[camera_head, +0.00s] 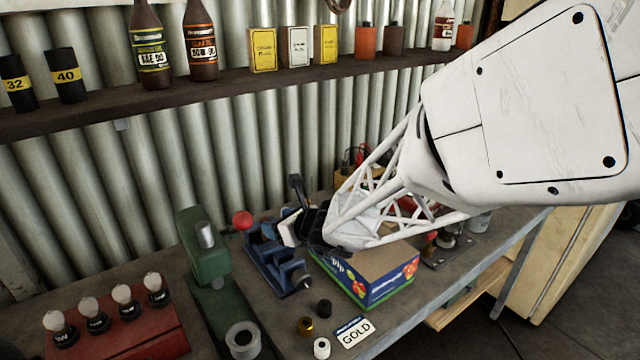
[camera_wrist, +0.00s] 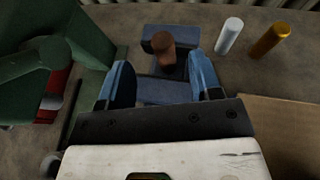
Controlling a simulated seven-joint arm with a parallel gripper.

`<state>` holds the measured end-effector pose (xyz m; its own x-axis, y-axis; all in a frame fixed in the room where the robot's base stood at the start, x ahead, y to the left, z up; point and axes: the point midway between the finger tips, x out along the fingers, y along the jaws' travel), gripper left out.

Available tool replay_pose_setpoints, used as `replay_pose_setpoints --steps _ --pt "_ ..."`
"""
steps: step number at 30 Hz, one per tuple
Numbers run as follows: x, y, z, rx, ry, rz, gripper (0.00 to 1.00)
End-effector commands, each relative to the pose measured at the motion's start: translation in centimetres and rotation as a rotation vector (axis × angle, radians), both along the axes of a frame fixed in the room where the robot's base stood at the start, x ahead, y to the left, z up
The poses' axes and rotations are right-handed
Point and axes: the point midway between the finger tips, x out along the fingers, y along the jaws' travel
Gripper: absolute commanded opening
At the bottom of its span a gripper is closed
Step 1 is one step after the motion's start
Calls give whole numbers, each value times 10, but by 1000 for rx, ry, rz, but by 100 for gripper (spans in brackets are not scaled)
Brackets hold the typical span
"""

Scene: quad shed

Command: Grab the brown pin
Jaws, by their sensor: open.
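A short brown pin (camera_wrist: 164,50) shows in the wrist view, ahead of my gripper. It stands over or against the dark blue vise (camera_wrist: 160,90); I cannot tell its exact support. My gripper (camera_wrist: 161,62) is open, one finger toward each side of the pin, with nothing held. Depth between the fingertips and the pin is unclear. In the head view my gripper (camera_head: 298,222) hangs over the blue vise (camera_head: 275,262) and hides part of it. A dark pin (camera_head: 324,308) stands on the bench there; I cannot tell if it is the brown one.
A white pin (camera_wrist: 229,36) and a gold pin (camera_wrist: 269,42) stand to the right in the wrist view. A green press (camera_head: 205,255) is left of the vise, a cardboard box (camera_head: 372,283) right. A GOLD label (camera_head: 354,332) lies in front.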

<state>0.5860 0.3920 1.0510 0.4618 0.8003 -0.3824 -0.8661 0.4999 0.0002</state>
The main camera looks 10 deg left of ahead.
Motion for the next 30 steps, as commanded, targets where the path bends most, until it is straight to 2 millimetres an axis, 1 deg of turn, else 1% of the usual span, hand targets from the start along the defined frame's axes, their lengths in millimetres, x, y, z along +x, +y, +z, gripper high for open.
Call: replay_pose_setpoints --steps 4,15,20,30 --pt "4 7 -4 -1 1 1 58" --pt "5 9 -4 0 0 0 58" --pt "8 13 -6 0 0 0 58" --pt "24 37 -18 0 1 2 58"
